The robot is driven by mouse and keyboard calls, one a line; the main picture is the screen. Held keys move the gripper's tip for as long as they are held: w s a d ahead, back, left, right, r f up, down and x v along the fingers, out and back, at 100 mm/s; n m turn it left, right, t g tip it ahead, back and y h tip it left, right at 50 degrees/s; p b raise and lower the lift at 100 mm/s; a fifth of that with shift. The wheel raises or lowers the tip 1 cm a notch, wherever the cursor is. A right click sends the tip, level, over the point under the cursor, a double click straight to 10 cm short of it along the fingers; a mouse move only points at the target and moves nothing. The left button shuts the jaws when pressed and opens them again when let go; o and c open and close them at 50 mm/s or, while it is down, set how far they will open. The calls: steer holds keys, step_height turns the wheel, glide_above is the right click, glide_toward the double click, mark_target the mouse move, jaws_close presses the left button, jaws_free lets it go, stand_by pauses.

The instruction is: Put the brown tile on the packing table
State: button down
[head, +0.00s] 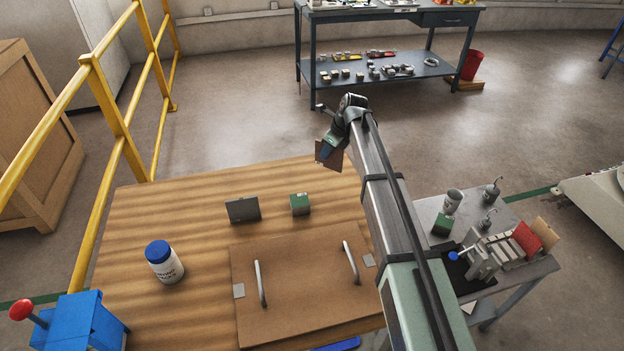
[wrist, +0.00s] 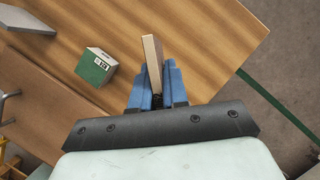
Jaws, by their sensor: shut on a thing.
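My gripper (head: 329,147) is shut on the brown tile (head: 333,160) and holds it by one edge above the far right edge of the wooden table (head: 140,225). In the wrist view the tile (wrist: 152,62) stands edge-on between the blue fingers (wrist: 157,89), its pale edge facing the camera. Part of the tile is hidden by the fingers. In the head view it looks small and tilted. I cannot tell which of the tables in view is the packing table.
On the wooden table are a dark grey plate (head: 242,209), a green block (head: 300,204), a blue-lidded jar (head: 164,262) and a brown board with handles (head: 300,300). A grey side table (head: 535,268) holds a rack with a red tile (head: 526,238). A blue-grey bench (head: 390,18) stands behind.

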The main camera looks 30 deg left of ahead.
mark_target(341, 149)
steer(key=shift+f, duration=4.3)
steer(key=shift+f, duration=0.1)
steer(key=c, duration=1.1)
jaws_free()
steer(key=shift+c, duration=0.2)
steer(key=v, duration=1.2)
steer(key=shift+d, duration=0.1)
